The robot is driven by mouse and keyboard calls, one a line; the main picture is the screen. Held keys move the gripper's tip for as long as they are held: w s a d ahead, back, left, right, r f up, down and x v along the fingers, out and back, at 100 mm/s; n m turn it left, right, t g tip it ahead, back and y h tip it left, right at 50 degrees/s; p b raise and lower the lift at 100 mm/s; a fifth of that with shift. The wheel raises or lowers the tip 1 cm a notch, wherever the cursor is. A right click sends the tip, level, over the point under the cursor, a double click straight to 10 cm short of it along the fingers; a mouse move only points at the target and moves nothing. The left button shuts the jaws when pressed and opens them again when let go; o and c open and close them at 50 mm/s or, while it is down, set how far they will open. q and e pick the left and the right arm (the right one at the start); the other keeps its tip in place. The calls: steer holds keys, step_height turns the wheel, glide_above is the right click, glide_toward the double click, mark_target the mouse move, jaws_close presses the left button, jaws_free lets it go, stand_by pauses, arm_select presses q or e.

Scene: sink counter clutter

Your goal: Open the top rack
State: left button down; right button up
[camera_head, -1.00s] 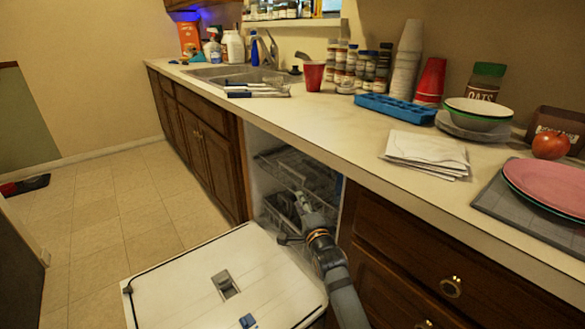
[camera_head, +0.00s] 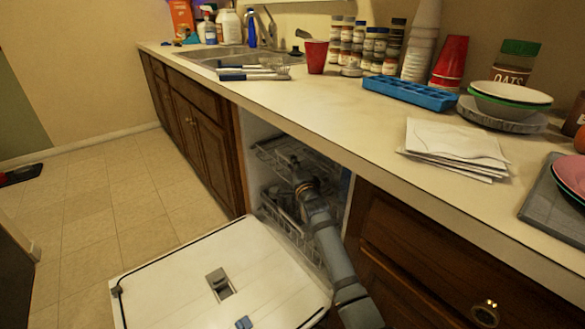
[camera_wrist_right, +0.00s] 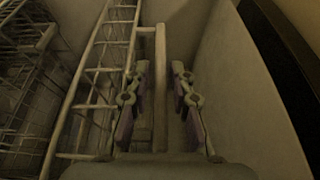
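The dishwasher stands open under the counter, its white door (camera_head: 180,285) folded down. Its top rack (camera_head: 275,150) is a wire rack inside the cavity. In the right wrist view, the rack's wire side (camera_wrist_right: 98,75) runs along the left of my fingers. My right gripper (camera_head: 298,168) is inside the dishwasher at the top rack; its fingertips are hard to make out in the head view. In the wrist view the right gripper (camera_wrist_right: 161,75) has its two fingers apart, with a pale bar (camera_wrist_right: 160,95) between them. I cannot tell whether they touch it. My left gripper is not in view.
A lower rack (camera_head: 283,222) sits below the top rack, close to my right arm. The counter edge runs above the opening. Papers (camera_head: 455,147), a blue ice tray (camera_head: 410,93) and a red cup (camera_head: 316,56) stand on the counter.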

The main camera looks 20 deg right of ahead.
steer(key=shift+w, duration=0.35)
jaws_close()
steer(key=shift+a, duration=0.1)
